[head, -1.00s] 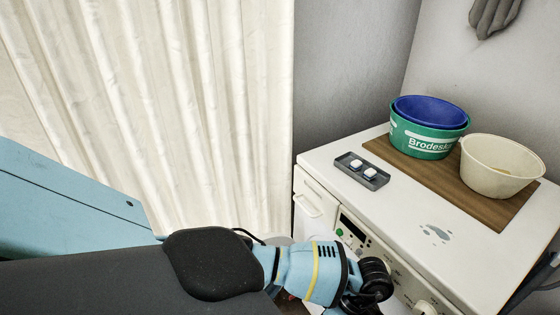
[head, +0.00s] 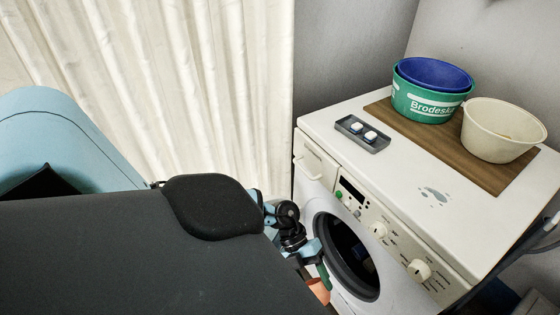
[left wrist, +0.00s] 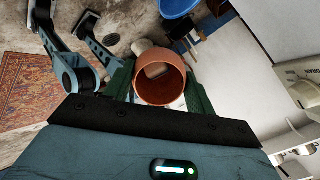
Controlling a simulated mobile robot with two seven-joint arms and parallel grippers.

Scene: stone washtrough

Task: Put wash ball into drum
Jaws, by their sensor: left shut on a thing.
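The wash ball (left wrist: 162,90) is an orange, hollow, cup-like piece with its round mouth facing the left wrist camera. My left gripper (left wrist: 160,84) is shut on it, with a green finger on each side. In the head view the wash ball (head: 319,290) shows only in part, past the end of my dark forearm. The washing machine's drum opening (head: 347,256) is dark, round and uncovered. The held ball is to the left of this opening, outside it. Something bluish sits inside the drum, too dark to make out. My right gripper is not in view.
The white washing machine (head: 400,185) carries a grey tray (head: 376,146) with two white tablets, and a green tub (head: 425,104) and a cream tub (head: 497,145) on a wooden board. A pale curtain (head: 210,80) hangs at the left.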

